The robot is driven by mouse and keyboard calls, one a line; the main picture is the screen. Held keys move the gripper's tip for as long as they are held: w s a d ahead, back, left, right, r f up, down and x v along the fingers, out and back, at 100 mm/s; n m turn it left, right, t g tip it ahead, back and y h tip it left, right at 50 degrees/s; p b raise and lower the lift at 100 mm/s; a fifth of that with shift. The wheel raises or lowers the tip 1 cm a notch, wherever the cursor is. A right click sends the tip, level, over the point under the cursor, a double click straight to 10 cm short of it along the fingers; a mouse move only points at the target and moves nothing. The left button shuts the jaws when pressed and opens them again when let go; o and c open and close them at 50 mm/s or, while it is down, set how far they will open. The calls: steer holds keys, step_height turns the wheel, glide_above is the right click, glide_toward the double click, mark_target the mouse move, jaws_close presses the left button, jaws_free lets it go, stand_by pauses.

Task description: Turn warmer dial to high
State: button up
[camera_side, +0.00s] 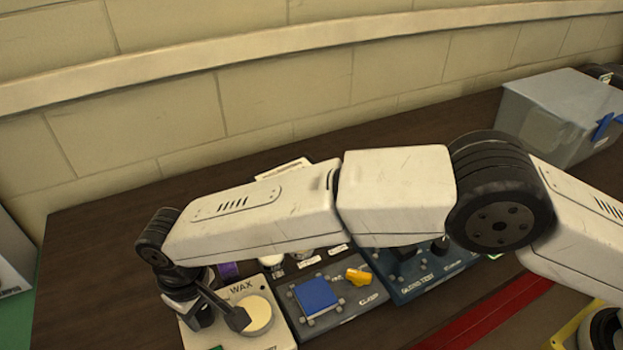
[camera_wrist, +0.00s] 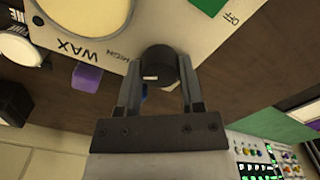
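The cream wax warmer (camera_side: 273,337) is marked WAX and holds a pot of pale wax (camera_side: 256,316) at the lower left of the side view. The warmer (camera_wrist: 192,30) fills the top of the wrist view. Its black dial (camera_wrist: 160,66) has a short white mark on its left part. In the side view my gripper (camera_side: 222,314) is over the warmer and hides the dial.
A dark panel with a blue square block (camera_side: 316,296) and a yellow knob (camera_side: 358,276) lies right of the warmer. A blue panel (camera_side: 436,281) is beyond it. A purple block (camera_wrist: 87,77) sits close to the warmer. A grey bin (camera_side: 555,108) stands back right.

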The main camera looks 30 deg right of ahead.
mark_target(201, 312)
jaws_close()
steer(key=shift+n, duration=0.7)
steer(key=o, duration=0.7)
jaws_free()
steer(key=shift+o, duration=0.2)
steer(key=shift+r, duration=0.1)
steer(key=shift+r, duration=3.8)
